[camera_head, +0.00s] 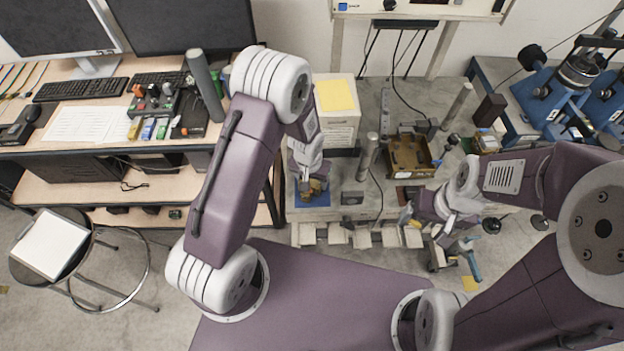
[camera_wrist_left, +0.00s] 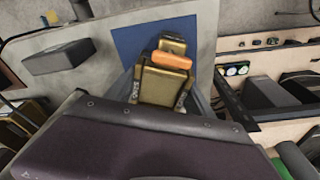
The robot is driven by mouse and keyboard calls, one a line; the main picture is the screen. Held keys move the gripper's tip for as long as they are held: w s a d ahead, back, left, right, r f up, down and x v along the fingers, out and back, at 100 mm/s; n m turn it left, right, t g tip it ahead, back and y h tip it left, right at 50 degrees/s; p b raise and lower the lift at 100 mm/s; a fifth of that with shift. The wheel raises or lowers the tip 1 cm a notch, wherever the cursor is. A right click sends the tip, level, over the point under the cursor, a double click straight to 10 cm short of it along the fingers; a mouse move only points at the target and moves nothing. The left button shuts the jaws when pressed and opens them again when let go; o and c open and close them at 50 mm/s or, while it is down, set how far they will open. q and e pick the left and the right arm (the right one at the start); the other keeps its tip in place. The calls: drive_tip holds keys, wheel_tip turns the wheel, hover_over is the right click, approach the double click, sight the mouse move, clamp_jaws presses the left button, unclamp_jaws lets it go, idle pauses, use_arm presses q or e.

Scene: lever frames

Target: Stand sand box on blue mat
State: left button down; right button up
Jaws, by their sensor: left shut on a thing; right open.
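My left gripper (camera_head: 312,186) is shut on the sand box (camera_head: 317,186), at the work surface's left part. In the left wrist view the sand box (camera_wrist_left: 163,84) is a dull gold block between the fingers (camera_wrist_left: 160,98), with an orange part and another gold part beyond it. The blue mat (camera_wrist_left: 131,45) lies behind and beneath the box in that view; a bit of the blue mat (camera_head: 325,199) also shows in the head view. I cannot tell whether the box touches the mat. My right gripper (camera_head: 447,238) is open at the right, near the front edge.
A brown tray (camera_head: 409,157) stands right of the left gripper. A grey cylinder (camera_head: 368,157) and a dark grey block (camera_wrist_left: 58,57) are near the mat. A white box with a yellow top (camera_head: 337,97) stands behind. A desk (camera_head: 120,185) is at the left.

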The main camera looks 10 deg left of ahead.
sight(311, 183)
use_arm(q)
drive_tip(key=shift+s+f, duration=0.25)
drive_tip(key=shift+c, duration=1.4)
unclamp_jaws()
drive_tip(key=shift+r, duration=0.4)
drive_tip(key=r, duration=0.2)
drive_tip(key=s+r, duration=0.1)
drive_tip(key=r, duration=0.2)
drive_tip(key=r+b, duration=0.1)
drive_tip(key=r, duration=0.2)
drive_tip(key=shift+s+r, duration=0.1)
drive_tip(key=shift+s, duration=0.05)
drive_tip(key=shift+r, duration=0.15)
drive_tip(key=shift+a, duration=0.1)
